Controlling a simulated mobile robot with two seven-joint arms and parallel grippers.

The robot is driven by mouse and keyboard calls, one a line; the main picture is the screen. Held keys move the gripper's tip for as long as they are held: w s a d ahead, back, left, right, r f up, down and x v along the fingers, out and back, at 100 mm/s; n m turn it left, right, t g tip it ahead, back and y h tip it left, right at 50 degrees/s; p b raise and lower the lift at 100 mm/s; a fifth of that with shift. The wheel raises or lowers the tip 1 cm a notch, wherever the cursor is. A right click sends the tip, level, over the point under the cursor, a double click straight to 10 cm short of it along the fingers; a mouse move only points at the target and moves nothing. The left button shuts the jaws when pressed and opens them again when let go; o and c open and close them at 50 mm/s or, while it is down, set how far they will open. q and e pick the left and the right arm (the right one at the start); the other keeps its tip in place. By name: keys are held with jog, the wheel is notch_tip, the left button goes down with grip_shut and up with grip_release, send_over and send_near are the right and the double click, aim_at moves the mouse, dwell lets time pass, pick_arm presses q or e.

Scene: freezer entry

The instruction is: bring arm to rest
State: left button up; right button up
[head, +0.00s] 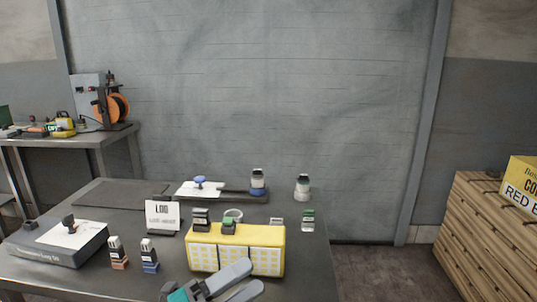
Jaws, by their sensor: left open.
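My left gripper (254,275) shows at the bottom centre of the head view. Its two grey fingers point up and to the right and stand apart, with nothing between them. It is in front of the yellow box (205,262) with white panels on the table and overlaps its lower front edge in the picture. I cannot tell whether it touches the box. Most of the left arm is out of view. My right gripper and right arm are not in view.
The dark table (320,277) holds several small bottles, a white sign (162,215), a grey case (60,243) and a white board (200,189). A wooden crate (495,235) stands at right. A workbench (80,139) is at back left. The table's right front is clear.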

pick_arm(q)
jog(key=s+a+f+n+y, duration=0.4)
jog(key=f+n+y, duration=0.1)
jog(key=f+n, duration=0.3)
jog(key=s+a+f+n+y+p, duration=0.1)
jog(key=s+a+f+n+y, duration=0.4)
jog(key=f+n, duration=0.3)
jog(key=s+a+f+n+y+p, duration=0.1)
jog(key=s+a+f+n+y, duration=0.3)
jog(key=n, duration=0.8)
notch_tip(320, 180, down, 4)
jog(key=y, duration=0.2)
jog(key=shift+s+a+y, duration=0.15)
jog(key=shift+a+y, duration=0.05)
jog(key=shift+y, duration=0.2)
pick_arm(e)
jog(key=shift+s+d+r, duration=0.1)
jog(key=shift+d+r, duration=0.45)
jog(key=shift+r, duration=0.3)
pick_arm(q)
jog(key=shift+r, duration=0.1)
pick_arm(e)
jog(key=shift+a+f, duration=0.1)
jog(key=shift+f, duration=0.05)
